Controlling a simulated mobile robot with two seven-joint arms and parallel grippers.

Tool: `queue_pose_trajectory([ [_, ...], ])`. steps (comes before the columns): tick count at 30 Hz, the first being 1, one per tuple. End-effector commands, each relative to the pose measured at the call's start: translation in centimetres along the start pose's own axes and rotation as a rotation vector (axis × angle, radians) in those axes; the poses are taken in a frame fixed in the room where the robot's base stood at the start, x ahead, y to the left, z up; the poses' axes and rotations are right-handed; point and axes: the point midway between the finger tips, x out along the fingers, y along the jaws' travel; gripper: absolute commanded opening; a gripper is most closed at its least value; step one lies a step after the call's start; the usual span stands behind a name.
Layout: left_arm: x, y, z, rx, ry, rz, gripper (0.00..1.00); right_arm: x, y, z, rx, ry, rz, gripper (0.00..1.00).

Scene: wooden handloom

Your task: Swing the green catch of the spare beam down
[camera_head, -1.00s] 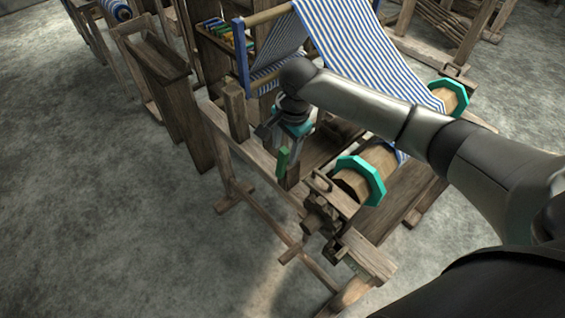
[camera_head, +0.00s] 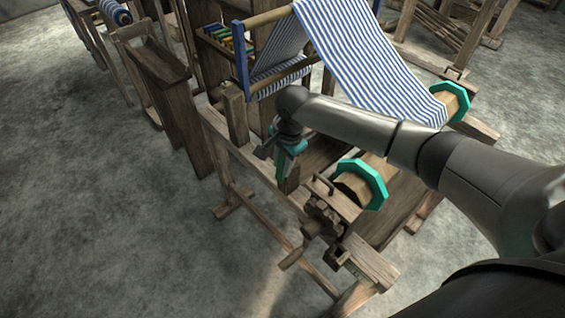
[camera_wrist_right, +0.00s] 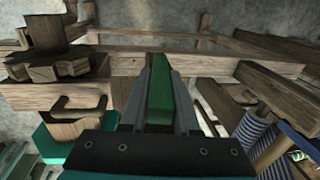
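The green catch (camera_head: 280,166) stands upright at the loom's near side rail, its upper part hidden by my right gripper (camera_head: 285,160). In the right wrist view the green catch (camera_wrist_right: 159,92) lies lengthwise between the two fingers of my right gripper (camera_wrist_right: 160,78). One finger is close along each side of it; whether they press on it I cannot tell. A wooden beam (camera_head: 352,186) with teal octagonal end discs (camera_head: 374,181) lies to the right of the catch. My left gripper is not in view.
A wooden ratchet wheel (camera_head: 323,218) and a handle-shaped bracket (camera_wrist_right: 80,106) are near the catch. Striped blue-white cloth (camera_head: 350,55) hangs behind my right arm. A wooden post (camera_head: 236,115) rises left of the gripper.

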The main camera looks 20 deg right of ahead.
Motion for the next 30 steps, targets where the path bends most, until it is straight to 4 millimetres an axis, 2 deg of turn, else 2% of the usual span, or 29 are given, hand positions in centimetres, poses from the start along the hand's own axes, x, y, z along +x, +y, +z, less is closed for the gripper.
queue_pose_trajectory([
  [1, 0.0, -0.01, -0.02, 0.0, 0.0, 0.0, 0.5, -0.01, 0.01, -0.01, 0.0, 0.0, 0.0, 0.23],
  [7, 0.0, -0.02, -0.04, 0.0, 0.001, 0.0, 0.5, -0.01, 0.02, -0.02, 0.0, 0.0, 0.0, 0.0],
  [30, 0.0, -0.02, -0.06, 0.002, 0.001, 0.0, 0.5, 0.01, 0.06, -0.04, 0.0, 0.001, 0.002, 0.0],
])
